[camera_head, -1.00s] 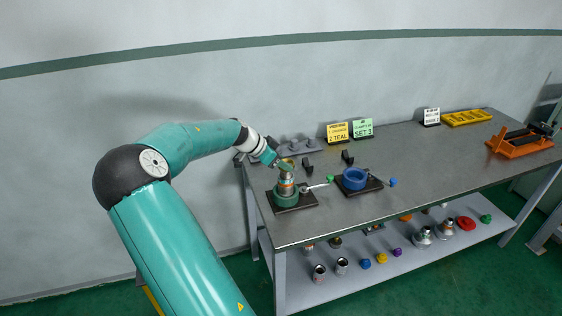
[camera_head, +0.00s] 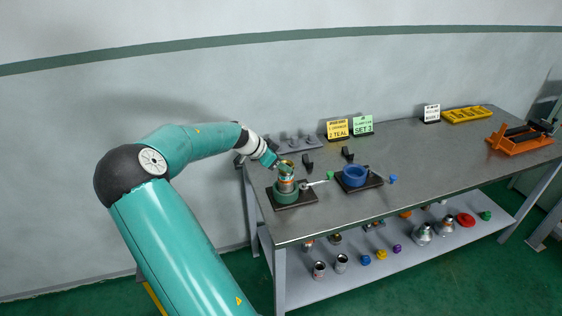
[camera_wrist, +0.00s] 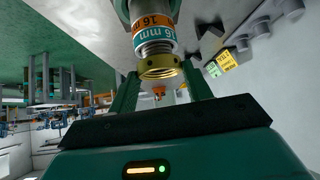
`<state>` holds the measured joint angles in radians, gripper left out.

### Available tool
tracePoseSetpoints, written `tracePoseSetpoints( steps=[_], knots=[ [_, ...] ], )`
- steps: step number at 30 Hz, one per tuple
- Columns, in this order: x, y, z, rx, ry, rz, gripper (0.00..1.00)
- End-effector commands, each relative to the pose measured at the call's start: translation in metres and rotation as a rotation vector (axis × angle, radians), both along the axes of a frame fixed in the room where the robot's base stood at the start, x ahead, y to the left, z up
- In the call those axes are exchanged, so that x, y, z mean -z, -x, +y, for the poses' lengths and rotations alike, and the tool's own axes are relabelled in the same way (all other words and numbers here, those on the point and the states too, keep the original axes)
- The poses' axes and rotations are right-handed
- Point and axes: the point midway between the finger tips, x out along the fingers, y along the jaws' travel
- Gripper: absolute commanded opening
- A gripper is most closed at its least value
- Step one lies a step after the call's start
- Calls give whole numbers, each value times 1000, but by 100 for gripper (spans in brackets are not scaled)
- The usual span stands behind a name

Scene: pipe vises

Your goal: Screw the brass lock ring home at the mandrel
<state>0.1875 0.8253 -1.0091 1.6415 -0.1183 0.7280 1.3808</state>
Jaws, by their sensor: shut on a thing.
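The brass lock ring (camera_wrist: 160,68) is between my gripper's two green fingers in the wrist view, at the end of a metal mandrel (camera_wrist: 152,32) with teal and orange bands marked 16 mm. The wrist view is rolled, so the lettering looks upside down. My gripper (camera_head: 287,165) is shut on the ring, at the top of the upright stack in the head view. The stack stands in a green round vise (camera_head: 286,196) on a dark plate at the bench's near left. How far the ring is threaded on cannot be told.
A blue vise (camera_head: 354,177) stands just right. Small black blocks (camera_head: 307,162) and a grey peg rack (camera_head: 298,145) are behind. Yellow and green signs (camera_head: 350,128) stand at the back. An orange fixture (camera_head: 518,142) is far right. The lower shelf holds loose fittings; the bench's right middle is clear.

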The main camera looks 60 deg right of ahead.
Motion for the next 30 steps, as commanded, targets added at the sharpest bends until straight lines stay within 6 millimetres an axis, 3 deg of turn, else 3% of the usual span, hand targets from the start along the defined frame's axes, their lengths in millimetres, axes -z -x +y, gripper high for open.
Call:
tracePoseSetpoints(
  steps=[14,15,18,30],
  knots=[
    [11,0,0,1,0,1,25],
    [11,0,0,0,0,0,57],
    [10,0,0,0,0,0,75],
    [5,-4,5,-2,0,-1,75]
  ],
)
